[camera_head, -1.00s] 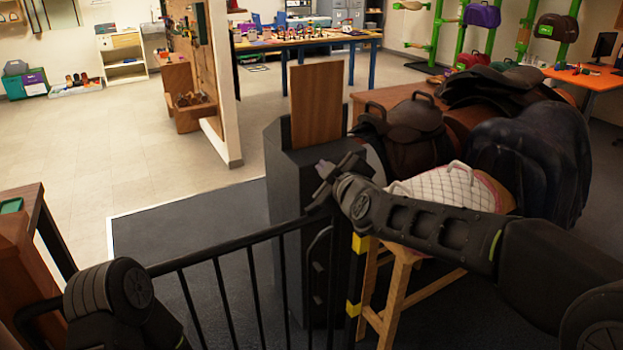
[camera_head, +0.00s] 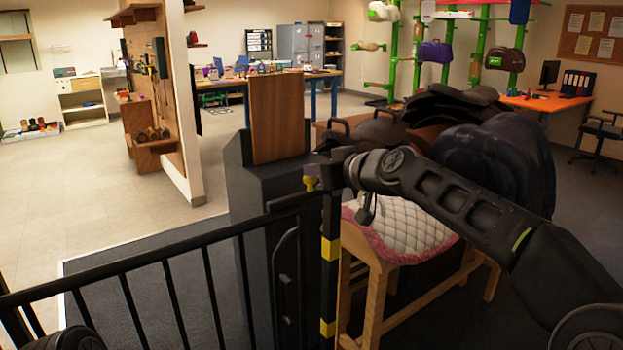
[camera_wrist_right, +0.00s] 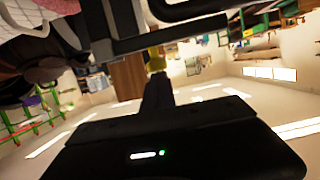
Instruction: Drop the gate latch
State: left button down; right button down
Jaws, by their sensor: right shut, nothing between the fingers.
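The black barred gate (camera_head: 150,258) crosses the lower left of the head view. Its end stands by a post with yellow and black bands (camera_head: 329,250). A small yellow and purple knob (camera_head: 310,178), apparently the gate latch, shows at the top of that end. My right gripper (camera_head: 330,172) is shut and empty, right beside the knob; I cannot tell whether they touch. In the right wrist view the shut fingers (camera_wrist_right: 157,90) point at a yellow piece (camera_wrist_right: 155,60), probably the same knob. How the latch is seated is hidden. My left gripper is out of view.
A dark cabinet-like block (camera_head: 265,195) with an upright wooden board (camera_head: 277,115) stands behind the gate end. To the right are a wooden stand (camera_head: 372,300) with a white quilted pad (camera_head: 410,225) and dark saddles (camera_head: 490,160). Floor beyond the gate is clear.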

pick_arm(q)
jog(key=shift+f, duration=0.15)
pick_arm(e)
jog(key=shift+d+f, duration=0.1)
jog(key=shift+f, duration=0.15)
